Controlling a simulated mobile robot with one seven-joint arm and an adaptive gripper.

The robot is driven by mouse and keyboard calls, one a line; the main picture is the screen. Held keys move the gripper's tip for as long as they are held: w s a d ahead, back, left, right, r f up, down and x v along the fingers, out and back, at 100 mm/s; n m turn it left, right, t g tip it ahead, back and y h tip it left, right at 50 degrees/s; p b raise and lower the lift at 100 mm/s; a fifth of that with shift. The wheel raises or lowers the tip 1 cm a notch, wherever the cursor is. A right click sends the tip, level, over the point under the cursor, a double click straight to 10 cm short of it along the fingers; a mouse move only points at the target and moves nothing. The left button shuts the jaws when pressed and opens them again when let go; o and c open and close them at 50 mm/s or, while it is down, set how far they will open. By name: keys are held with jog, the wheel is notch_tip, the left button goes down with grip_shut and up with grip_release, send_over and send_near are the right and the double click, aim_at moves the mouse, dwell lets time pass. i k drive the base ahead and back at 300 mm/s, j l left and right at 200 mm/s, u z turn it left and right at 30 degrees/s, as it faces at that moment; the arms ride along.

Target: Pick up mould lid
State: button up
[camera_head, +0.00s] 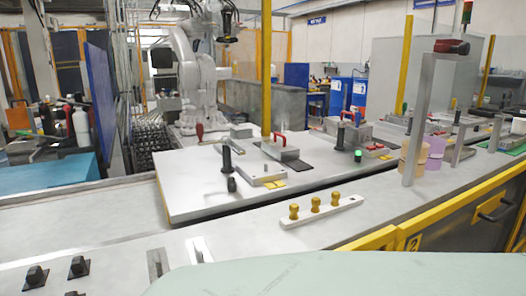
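A flat grey metal block with a red handle (280,148) sits on the light worktable plate near the middle. It looks like a mould lid, and a dark flat pad lies at its right. A second, similar block with a red handle (349,124) sits farther back to the right, so I cannot tell which one the task names. A lower grey metal block (261,175) lies in front of the first. My gripper does not show in this view.
The light worktable plate (195,198) also carries a black upright post (226,158). A white strip with three yellow knobs (316,205) lies in front. A tall metal post (419,120) stands at right. A white robot arm (195,70) stands behind.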

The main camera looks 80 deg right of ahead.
aim_at(281, 150)
jog(key=k+j+z, duration=0.1)
jog(key=z, duration=0.35)
jog(key=k+z, duration=0.4)
jog(key=i+l, duration=0.05)
jog(key=i, duration=0.05)
